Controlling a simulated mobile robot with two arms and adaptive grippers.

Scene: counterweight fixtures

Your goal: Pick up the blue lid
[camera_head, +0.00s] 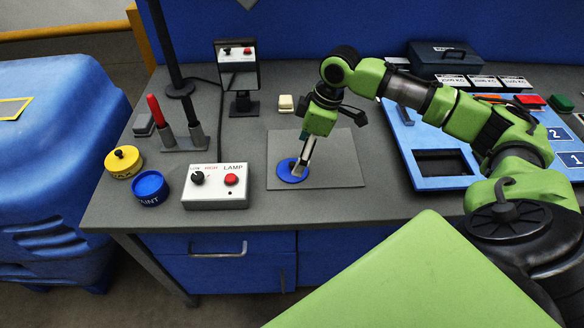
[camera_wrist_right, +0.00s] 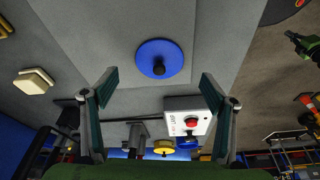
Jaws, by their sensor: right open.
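The blue lid (camera_head: 286,172) is a flat round disc lying on the grey mat (camera_head: 340,172) in the head view. In the right wrist view the blue lid (camera_wrist_right: 150,54) shows a black knob in its middle. My right gripper (camera_head: 301,170) is above the lid and hides part of it in the head view. In the wrist view the right gripper (camera_wrist_right: 158,88) is open, with nothing between its fingers. The lid lies beyond the fingertips, centred sideways between them, and I see no contact. My left gripper is not in view.
A lamp control box (camera_head: 215,194), an open blue paint pot (camera_head: 150,199) and a yellow pot (camera_head: 122,170) with a black-knobbed lid stand left of the mat. A blue tray (camera_head: 440,184) lies to the right. A small cream block (camera_head: 286,102) is behind the mat.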

